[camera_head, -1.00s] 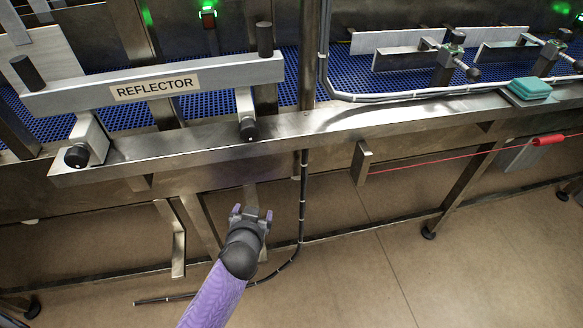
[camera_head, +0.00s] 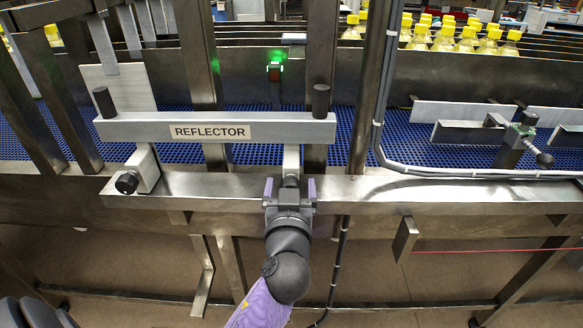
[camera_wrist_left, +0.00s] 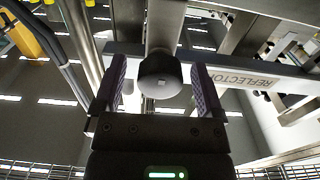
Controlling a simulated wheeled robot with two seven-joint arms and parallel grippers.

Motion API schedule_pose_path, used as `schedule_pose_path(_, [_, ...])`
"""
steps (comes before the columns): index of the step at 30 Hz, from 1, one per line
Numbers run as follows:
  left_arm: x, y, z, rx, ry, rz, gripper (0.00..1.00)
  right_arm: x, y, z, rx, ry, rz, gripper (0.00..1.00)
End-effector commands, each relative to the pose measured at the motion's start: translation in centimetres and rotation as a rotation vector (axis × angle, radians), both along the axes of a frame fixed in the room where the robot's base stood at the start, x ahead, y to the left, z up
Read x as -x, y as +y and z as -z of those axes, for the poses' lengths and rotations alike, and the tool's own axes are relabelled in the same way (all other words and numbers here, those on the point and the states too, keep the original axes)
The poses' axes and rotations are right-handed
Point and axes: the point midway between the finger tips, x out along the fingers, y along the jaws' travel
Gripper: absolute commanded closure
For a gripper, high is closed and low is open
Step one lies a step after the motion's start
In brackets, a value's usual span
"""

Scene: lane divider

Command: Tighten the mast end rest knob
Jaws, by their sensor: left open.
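A long grey bar labelled REFLECTOR (camera_head: 215,131) rests on two short arms, each with a dark round knob at its front end. The left knob (camera_head: 127,183) is in plain view on the rail. The right knob is hidden behind my left gripper (camera_head: 290,190) in the head view. In the left wrist view this dark knob (camera_wrist_left: 160,77) sits between the purple fingers of my open left gripper (camera_wrist_left: 160,88), with a gap on both sides. No label shows which knob is the mast end one. My right gripper is not in view.
A steel rail (camera_head: 400,190) runs across in front of the blue conveyor belt (camera_head: 345,150). Cables (camera_head: 372,120) and upright posts stand just right of the bar. A red cord (camera_head: 490,250) runs from a bracket (camera_head: 405,239) lower right. Yellow-capped bottles (camera_head: 465,40) stand behind.

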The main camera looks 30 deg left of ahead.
Motion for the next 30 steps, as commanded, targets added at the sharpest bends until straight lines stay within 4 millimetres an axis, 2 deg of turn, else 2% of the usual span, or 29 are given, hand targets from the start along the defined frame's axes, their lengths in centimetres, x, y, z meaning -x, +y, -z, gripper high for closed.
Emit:
schedule_pose_path(10, [0.15,-0.09,0.01,0.0,0.0,-0.002,0.1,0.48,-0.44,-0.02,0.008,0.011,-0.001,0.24])
schedule_pose_path(21, [0.14,-0.1,0.02,0.001,0.001,-0.001,0.89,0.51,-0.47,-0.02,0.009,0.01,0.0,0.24])
schedule_pose_path(23, [0.14,-0.1,0.02,0.001,0.001,-0.001,1.0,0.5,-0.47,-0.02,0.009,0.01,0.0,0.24])
schedule_pose_path(30, [0.14,-0.11,-0.01,-0.017,0.011,-0.001,1.0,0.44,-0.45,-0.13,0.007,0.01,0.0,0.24])
